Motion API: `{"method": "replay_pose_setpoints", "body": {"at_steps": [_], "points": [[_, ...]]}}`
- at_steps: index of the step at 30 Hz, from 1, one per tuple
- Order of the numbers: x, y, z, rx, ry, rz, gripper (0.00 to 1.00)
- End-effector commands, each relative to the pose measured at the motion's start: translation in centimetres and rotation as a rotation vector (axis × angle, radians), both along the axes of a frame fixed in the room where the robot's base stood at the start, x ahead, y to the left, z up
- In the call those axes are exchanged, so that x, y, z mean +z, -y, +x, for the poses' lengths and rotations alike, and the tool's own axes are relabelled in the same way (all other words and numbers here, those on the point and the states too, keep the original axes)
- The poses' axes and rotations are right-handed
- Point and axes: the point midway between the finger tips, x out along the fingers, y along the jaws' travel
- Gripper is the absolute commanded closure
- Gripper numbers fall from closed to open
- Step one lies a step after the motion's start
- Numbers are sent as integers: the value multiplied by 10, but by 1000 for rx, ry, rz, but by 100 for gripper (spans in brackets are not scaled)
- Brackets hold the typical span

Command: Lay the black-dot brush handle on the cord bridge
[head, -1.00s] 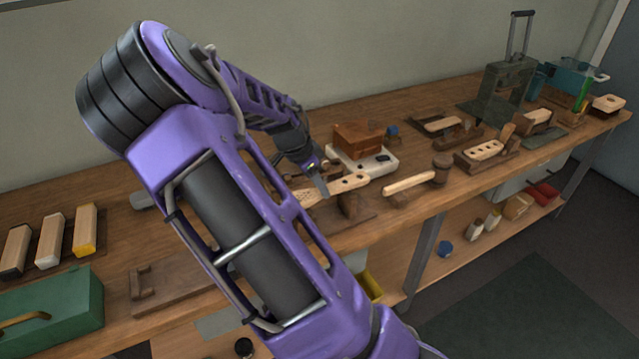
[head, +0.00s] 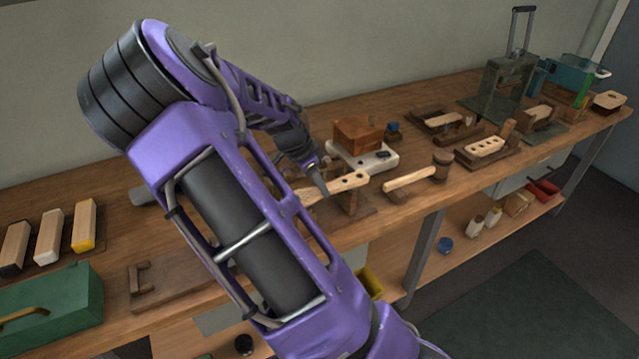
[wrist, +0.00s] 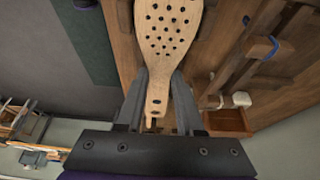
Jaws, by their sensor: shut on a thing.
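The pale wooden brush handle (head: 346,183) has black dots near its narrow right end. In the wrist view its wide paddle (wrist: 168,25), full of dark holes, points up the picture, and two dots show near its narrow end. My gripper (wrist: 158,88) is shut on the handle's neck, with a finger on each side; in the head view my gripper (head: 324,190) hangs over the table's front half. A dark wooden stand (head: 352,203) is below the handle; whether they touch is unclear. A dark wooden frame with a blue band (wrist: 264,48) shows beside the paddle; I cannot tell which is the cord bridge.
A reddish wooden box (head: 357,134) sits on a white scale (head: 380,160) behind the handle. A mallet-like wooden tool (head: 412,179) lies to the right. Three wooden blocks (head: 50,236) and a green toolbox (head: 60,300) are at the left. The table's front edge is close.

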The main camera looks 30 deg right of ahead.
Motion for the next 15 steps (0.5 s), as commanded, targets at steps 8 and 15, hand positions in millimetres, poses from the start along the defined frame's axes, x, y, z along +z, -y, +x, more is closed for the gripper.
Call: {"method": "replay_pose_setpoints", "body": {"at_steps": [8, 15], "points": [[-5, 0, 0, 0, -1, 0, 100], [-6, 0, 0, 0, 0, 0, 42]]}}
